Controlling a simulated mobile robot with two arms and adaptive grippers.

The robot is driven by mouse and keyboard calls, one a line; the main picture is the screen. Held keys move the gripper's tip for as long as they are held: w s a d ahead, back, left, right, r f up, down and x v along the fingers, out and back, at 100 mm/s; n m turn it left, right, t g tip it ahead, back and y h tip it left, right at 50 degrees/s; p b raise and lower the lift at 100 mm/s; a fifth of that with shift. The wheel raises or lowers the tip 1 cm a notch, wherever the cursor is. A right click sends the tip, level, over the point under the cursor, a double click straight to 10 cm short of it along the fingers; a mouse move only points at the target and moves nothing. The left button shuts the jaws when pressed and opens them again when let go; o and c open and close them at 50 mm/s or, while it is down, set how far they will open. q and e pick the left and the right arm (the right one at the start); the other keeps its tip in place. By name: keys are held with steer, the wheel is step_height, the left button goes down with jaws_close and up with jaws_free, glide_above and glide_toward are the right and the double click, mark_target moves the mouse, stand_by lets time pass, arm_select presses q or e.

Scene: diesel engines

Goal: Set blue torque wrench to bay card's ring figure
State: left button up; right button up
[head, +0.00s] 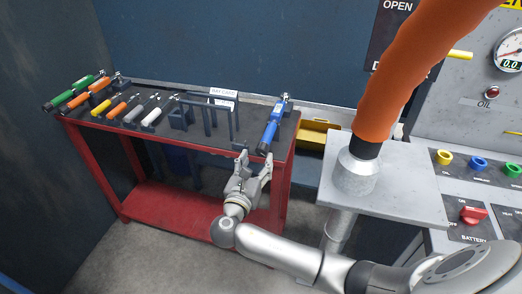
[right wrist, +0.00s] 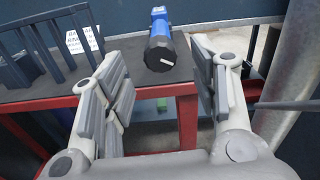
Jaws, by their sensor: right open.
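The blue torque wrench (head: 270,131) lies at the right end of the bench top, its dark handle end toward the front edge. In the right wrist view the blue torque wrench (right wrist: 160,47) shows end-on, with a white mark on its dark end cap. My right gripper (head: 254,163) is open and empty just in front of that end; the wrench sits beyond and between its fingers, with no contact visible. The white bay card (head: 223,92) stands at the back of the bench, and shows in the right wrist view (right wrist: 82,40); its figures are too small to read. My left gripper is not in view.
Several other tools, including a green wrench (head: 75,92), lie left on the red bench (head: 280,178). A dark rack (head: 205,118) stands left of the blue wrench. An orange hose on a grey pedestal (head: 420,205) and a control panel (head: 480,120) are at right.

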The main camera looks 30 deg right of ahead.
mark_target(261, 153)
steer(key=x, duration=0.5)
steer(key=shift+w+d, duration=0.1)
steer(key=c, duration=1)
steer(key=shift+f, duration=0.1)
steer(key=m, duration=0.3)
steer(key=shift+m, duration=0.4)
steer(key=m+b, duration=0.2)
steer(key=m, duration=0.2)
steer(key=shift+m, duration=0.4)
steer(key=shift+b, duration=0.3)
